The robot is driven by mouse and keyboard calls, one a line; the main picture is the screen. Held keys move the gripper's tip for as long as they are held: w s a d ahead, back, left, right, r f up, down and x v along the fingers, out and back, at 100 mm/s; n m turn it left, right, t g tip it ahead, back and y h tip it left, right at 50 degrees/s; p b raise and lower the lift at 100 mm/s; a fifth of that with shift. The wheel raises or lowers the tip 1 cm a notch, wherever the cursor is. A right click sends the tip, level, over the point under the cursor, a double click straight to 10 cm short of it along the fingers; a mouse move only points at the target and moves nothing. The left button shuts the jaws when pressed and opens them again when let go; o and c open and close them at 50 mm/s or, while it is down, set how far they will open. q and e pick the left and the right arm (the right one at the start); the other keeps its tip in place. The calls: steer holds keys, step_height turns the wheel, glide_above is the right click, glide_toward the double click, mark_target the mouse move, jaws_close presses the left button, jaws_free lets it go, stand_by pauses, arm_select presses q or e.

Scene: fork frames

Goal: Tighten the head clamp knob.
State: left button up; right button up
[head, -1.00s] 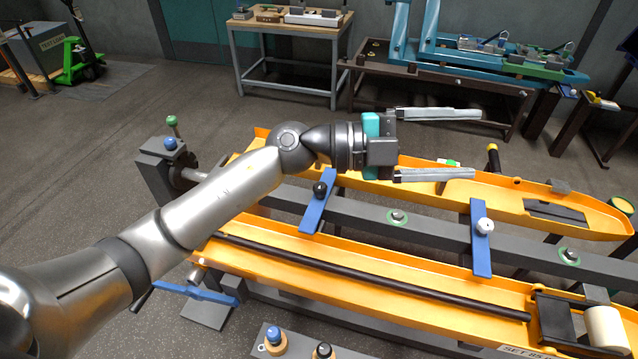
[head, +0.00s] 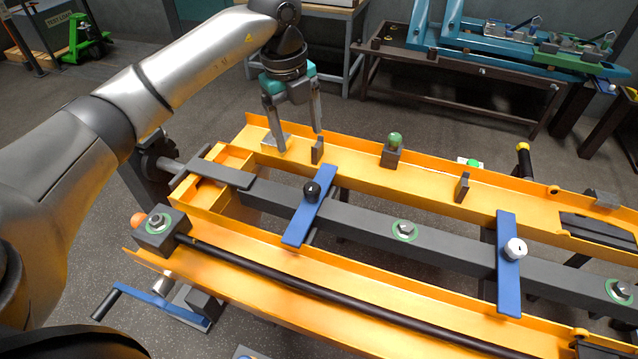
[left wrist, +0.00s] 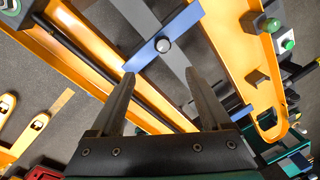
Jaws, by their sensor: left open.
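Two blue clamp bars cross the grey beam in the head view. I cannot tell which is the head clamp knob. My left gripper (head: 298,141) is open and empty, fingers pointing down over the far yellow rail, behind and left of the black knob. In the left wrist view the open fingers (left wrist: 163,98) frame empty space, with a blue bar (left wrist: 180,31) and its pale-looking knob (left wrist: 162,45) beyond the tips. My right gripper is out of view.
Yellow rails (head: 430,185) run along both sides of the grey beam (head: 365,232). A green-domed post (head: 394,147) and upright plates stand on the far rail. A dark rod (head: 300,285) lies along the near rail. A bench with blue frames (head: 500,45) stands behind, across open floor.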

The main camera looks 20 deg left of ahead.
mark_target(311, 186)
arm_select(q)
steer(key=f, duration=0.5)
steer(key=w+f+b, duration=0.1)
steer(key=f, duration=0.5)
steer(key=w+d+f+b, duration=0.1)
steer(key=f, duration=0.4)
steer(key=shift+w+f, duration=0.2)
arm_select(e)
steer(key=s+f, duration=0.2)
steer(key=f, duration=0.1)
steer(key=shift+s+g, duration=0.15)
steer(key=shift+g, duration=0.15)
arm_select(q)
jaws_close()
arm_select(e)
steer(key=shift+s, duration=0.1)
